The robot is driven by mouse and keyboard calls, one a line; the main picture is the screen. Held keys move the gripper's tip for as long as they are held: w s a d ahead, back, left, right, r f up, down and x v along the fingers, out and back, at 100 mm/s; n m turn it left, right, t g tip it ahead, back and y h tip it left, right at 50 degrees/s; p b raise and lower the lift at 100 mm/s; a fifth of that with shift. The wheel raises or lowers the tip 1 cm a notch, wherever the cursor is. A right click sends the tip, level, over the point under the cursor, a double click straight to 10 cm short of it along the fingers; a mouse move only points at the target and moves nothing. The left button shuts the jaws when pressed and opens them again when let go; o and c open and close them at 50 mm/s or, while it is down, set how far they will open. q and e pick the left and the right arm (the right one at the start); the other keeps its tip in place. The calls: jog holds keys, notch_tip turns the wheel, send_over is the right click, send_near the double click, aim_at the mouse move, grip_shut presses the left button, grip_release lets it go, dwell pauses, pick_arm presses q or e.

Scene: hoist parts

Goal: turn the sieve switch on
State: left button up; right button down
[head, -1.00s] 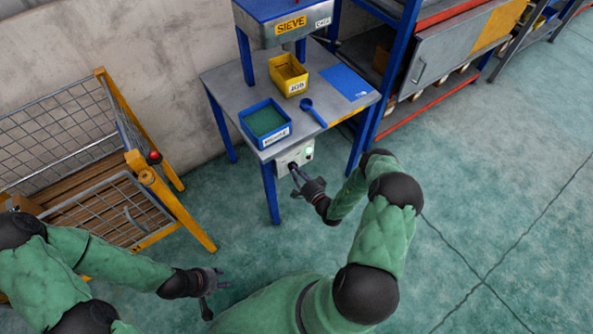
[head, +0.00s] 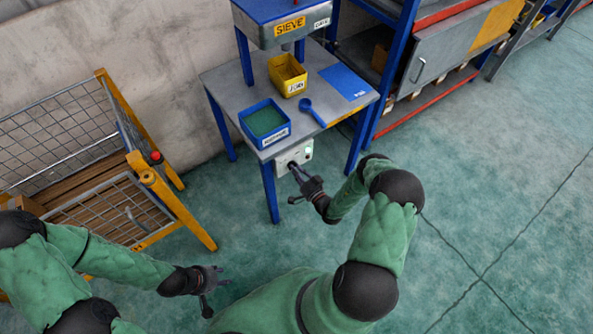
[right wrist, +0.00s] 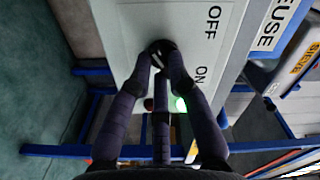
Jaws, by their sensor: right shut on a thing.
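The sieve switch is a black rotary knob (right wrist: 159,44) on a pale switch box (head: 302,154) under the front edge of the table. OFF and ON are printed beside the knob in the right wrist view. A green lamp (right wrist: 181,104) on the box glows, with a small red part (right wrist: 149,104) beside it. My right gripper (head: 294,168) is at the box, and its fingers are closed around the knob in the right wrist view (right wrist: 160,52). The fingers partly hide the knob, so its exact setting is unclear. My left gripper (head: 215,295) is open and empty above the floor.
The table (head: 225,88) carries a blue tray (head: 265,120), a yellow bin (head: 288,76), a blue scoop (head: 312,112) and a blue sheet (head: 344,82). The sieve machine (head: 283,22) stands at its back. A yellow-framed mesh cage (head: 160,190) is at left. Floor at right is clear.

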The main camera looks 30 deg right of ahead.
dwell(0.3)
jog(key=c, duration=1.2)
grip_release()
jog(key=s, duration=0.8)
jog(key=s+d, duration=0.1)
jog(key=s, duration=0.3)
jog(key=shift+a, duration=0.1)
